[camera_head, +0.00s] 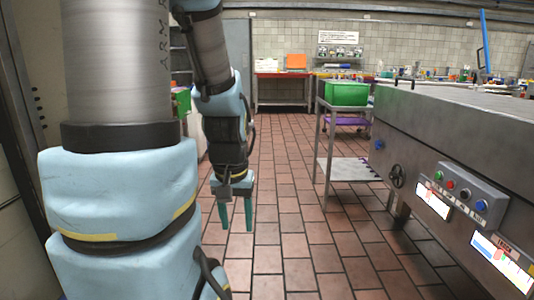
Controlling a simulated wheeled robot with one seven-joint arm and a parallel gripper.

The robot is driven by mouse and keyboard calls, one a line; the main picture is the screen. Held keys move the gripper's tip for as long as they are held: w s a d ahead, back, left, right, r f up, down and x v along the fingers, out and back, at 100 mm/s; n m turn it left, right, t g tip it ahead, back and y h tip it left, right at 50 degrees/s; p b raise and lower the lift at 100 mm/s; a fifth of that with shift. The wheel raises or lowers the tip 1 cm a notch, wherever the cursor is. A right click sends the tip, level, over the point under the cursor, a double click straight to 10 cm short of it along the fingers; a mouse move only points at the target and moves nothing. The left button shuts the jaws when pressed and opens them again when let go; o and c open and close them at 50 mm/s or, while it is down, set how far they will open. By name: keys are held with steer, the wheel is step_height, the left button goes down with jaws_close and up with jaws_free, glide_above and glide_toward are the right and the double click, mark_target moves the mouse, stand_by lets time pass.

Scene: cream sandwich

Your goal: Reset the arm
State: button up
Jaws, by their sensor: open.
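My arm hangs down on the left side of the head view, its blue-padded links filling much of that side. My gripper (237,214) points straight down over the brown tiled floor. Its two teal fingers are apart and nothing shows between them.
A grey metal machine (440,125) with buttons and a hand wheel fills the right side. A metal cart (322,150) holding a green bin (346,93) stands beyond my gripper. A red table (283,75) is at the back wall. The tiled floor (290,200) between is clear.

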step_height(320, 180, up, 19)
steer(key=p, duration=1.6)
steer(key=shift+p, duration=0.4)
